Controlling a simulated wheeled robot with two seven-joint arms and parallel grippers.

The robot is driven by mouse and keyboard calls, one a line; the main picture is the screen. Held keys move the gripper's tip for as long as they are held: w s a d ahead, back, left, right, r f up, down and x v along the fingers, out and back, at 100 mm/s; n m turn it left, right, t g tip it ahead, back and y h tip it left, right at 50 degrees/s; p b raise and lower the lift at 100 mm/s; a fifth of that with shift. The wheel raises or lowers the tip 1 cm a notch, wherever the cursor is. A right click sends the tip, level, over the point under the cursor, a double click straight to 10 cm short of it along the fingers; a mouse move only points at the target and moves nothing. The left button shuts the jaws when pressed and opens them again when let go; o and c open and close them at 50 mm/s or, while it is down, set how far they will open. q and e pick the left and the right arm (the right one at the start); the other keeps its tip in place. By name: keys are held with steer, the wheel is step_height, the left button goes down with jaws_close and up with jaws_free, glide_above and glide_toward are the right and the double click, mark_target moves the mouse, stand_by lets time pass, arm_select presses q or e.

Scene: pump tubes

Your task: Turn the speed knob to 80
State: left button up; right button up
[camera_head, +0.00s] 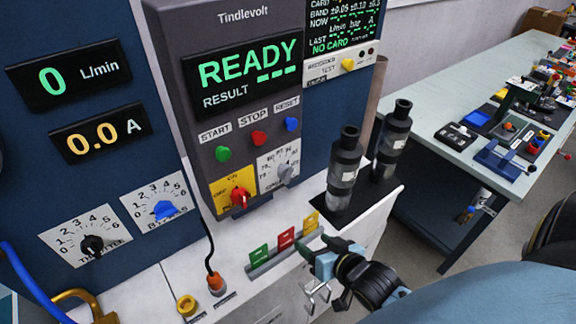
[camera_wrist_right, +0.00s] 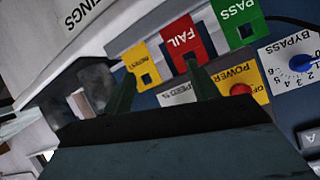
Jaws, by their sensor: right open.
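The speed knob (camera_head: 285,172) is a grey knob on a white dial plate at the lower right of the grey Tindlevolt panel, beside the red power switch (camera_head: 240,197). Its exact setting is too small to read. In the right wrist view a white plate labelled SPEED % (camera_wrist_right: 177,96) shows partly between my fingers; the knob itself is hidden there. My right gripper (camera_head: 316,250) is open and empty, below and in front of the panel, near the card rack and apart from the knob. My left gripper is not in view.
Green, red and yellow cards (camera_head: 285,238) stand in a rack below the panel, close to my right gripper. Two dark cylinders (camera_head: 344,170) stand right of the panel. An orange plug (camera_head: 215,283) and blue bypass knob (camera_head: 165,209) are at left. A cluttered table (camera_head: 440,115) stands right.

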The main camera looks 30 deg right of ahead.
mark_target(291, 178)
steer(key=shift+w+d+r+m+t+y, duration=0.5)
steer(key=shift+w+d+r+m+t, duration=0.55)
steer(key=shift+r+t, duration=2.8)
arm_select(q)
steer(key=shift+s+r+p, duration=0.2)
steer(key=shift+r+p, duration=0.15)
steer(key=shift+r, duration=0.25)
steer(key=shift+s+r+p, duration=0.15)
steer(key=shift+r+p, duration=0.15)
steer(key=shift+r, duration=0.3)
arm_select(e)
steer(key=w, duration=0.4)
steer(key=w+r+g, duration=0.1)
steer(key=w, duration=0.3)
steer(key=w+r+g, duration=0.1)
steer(key=w, duration=0.3)
steer(key=shift+w+a, duration=0.3)
steer(key=c, duration=1)
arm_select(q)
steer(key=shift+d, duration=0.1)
